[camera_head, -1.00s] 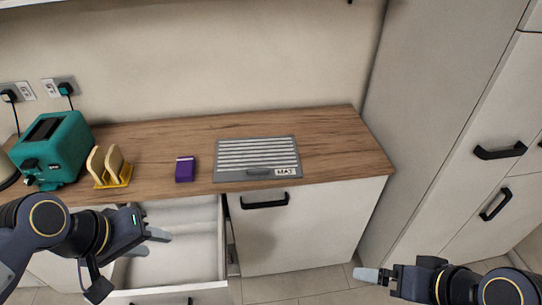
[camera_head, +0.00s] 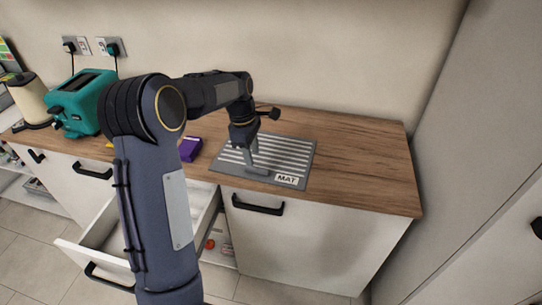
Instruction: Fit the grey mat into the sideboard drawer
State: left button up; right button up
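The grey mat (camera_head: 297,158), with pale stripes and a "MAT" label, lies flat on the wooden worktop. A grey handle (camera_head: 257,171) is at its front edge. My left gripper (camera_head: 251,160) points down over the mat, its fingertips close to the handle. I cannot tell whether they touch it, or how far apart they are. The sideboard drawer (camera_head: 92,262) is pulled out below the worktop, to the left of the mat. My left arm hides much of the drawer's inside. My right gripper is out of view.
A purple box (camera_head: 190,149) lies left of the mat. A teal toaster (camera_head: 82,102) and a cream kettle (camera_head: 31,98) stand farther left. The worktop (camera_head: 365,165) right of the mat is clear. A tall cabinet (camera_head: 465,160) stands to the right.

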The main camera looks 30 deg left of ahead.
aim_at(257, 167)
pick_arm(q)
jog(key=f, duration=0.3)
jog(key=d+f, duration=0.1)
jog(key=f, duration=0.1)
jog(key=shift+w+f+p, duration=0.25)
jog(key=shift+w+p, duration=0.05)
grip_shut()
